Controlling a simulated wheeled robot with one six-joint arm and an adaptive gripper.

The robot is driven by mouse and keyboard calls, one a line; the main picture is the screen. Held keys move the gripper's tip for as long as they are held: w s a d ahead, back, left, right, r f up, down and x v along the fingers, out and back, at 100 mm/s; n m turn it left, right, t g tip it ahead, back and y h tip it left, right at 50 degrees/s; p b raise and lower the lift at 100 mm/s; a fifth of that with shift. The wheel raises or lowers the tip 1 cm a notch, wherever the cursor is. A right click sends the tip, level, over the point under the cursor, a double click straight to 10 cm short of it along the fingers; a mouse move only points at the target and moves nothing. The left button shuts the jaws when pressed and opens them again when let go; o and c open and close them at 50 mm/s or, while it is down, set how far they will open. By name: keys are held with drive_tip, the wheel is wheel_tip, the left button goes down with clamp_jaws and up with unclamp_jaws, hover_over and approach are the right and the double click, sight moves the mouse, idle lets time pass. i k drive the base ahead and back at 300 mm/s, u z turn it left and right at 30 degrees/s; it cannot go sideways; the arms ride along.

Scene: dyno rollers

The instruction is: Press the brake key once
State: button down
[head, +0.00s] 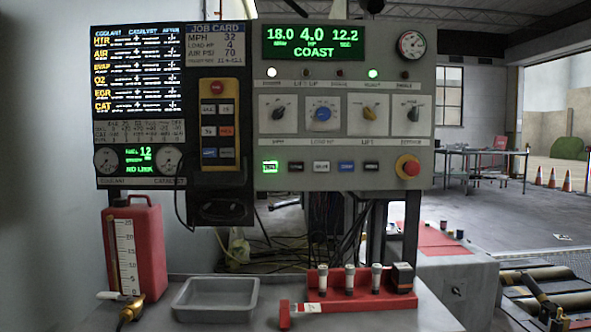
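A brake key cannot be singled out, because the small key labels are too blurred to read. A yellow hand pendant (219,125) hangs on the dark panel left of centre. It has a red button (217,87) on top and several small keys, including an orange-red one (226,131) and a blue one (209,153). The grey console (345,150) has a row of rectangular keys along its lower edge; the leftmost (270,167) is lit green. Its green display (313,43) reads 18.0, 4.0, 12.2 and COAST. My gripper is not in view.
A red emergency button (408,167) sits at the console's lower right. Below stand a red jug (133,247), a grey tray (215,281) and a red rack (340,293) on the bench. Rollers (545,292) lie at lower right. Open floor is on the right.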

sight(293, 166)
drive_tip(key=k, duration=0.5)
drive_tip(key=u, duration=1.35)
drive_tip(key=i, duration=0.65)
drive_tip(key=z, duration=1.9)
